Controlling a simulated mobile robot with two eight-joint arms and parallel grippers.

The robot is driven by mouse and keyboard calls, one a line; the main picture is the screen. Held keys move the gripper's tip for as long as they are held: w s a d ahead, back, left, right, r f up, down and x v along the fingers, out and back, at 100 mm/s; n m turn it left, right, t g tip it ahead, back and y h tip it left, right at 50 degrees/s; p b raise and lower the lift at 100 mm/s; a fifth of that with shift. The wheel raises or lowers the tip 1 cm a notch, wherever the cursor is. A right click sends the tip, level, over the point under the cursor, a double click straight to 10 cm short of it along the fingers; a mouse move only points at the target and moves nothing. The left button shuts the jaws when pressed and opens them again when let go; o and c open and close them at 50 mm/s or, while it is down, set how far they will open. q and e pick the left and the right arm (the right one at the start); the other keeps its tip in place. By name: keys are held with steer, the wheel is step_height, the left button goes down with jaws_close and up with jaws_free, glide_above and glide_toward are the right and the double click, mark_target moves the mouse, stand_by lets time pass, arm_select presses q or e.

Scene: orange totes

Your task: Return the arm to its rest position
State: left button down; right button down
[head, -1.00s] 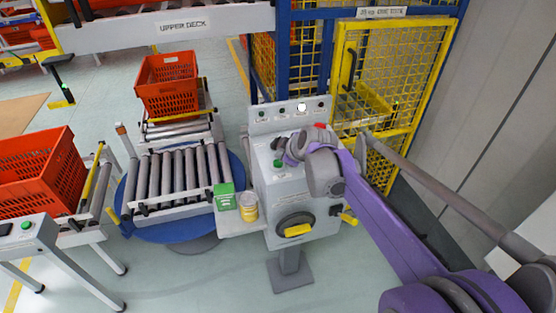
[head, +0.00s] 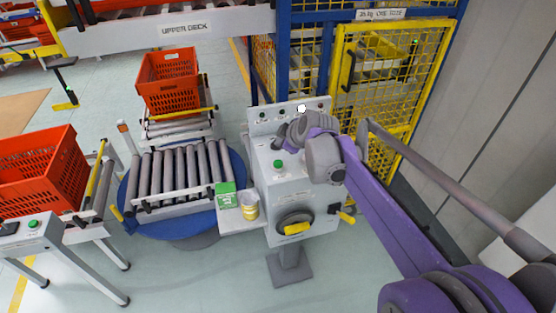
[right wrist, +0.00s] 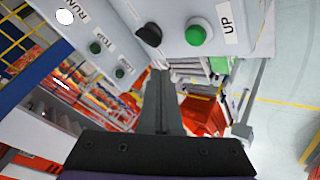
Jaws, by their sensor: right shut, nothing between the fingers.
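My right arm (head: 400,215), purple with grey joints, comes in from the lower right. Its right gripper (head: 288,132) is over the top of the grey control box (head: 300,205), near its upper panel. In the right wrist view the gripper's fingers (right wrist: 160,95) are together and empty. The green button marked UP (right wrist: 199,32) is ahead of them and apart from them; it also shows in the head view (head: 278,163). Part of the box's top is hidden behind the gripper. My left gripper is not in view.
A yellow mesh cage (head: 385,105) stands behind the box, with a roller platform (head: 375,70) inside. A green carton (head: 225,195) and a tin (head: 248,208) stand on the side shelf. Orange totes (head: 168,82) sit on conveyors to the left. A roller turntable (head: 180,178) is beside the box.

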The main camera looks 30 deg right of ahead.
steer(key=shift+s, duration=0.2)
steer(key=shift+w+f, duration=0.1)
steer(key=s+a+f+m+g, duration=0.1)
steer(key=s+a+f+m, duration=0.2)
steer(key=s, duration=0.5)
steer(key=s+a+f+m+g, duration=0.1)
steer(key=s+a+f+m, duration=0.1)
steer(key=s+a+f, duration=0.2)
steer(key=s+a+f+m+g, duration=0.1)
steer(key=s+a+f+m, duration=0.2)
steer(key=s+a, duration=0.5)
steer(key=s+f, duration=0.1)
steer(key=s, duration=0.4)
steer(key=shift+a+f+m, duration=0.15)
steer(key=shift+f+m, duration=0.15)
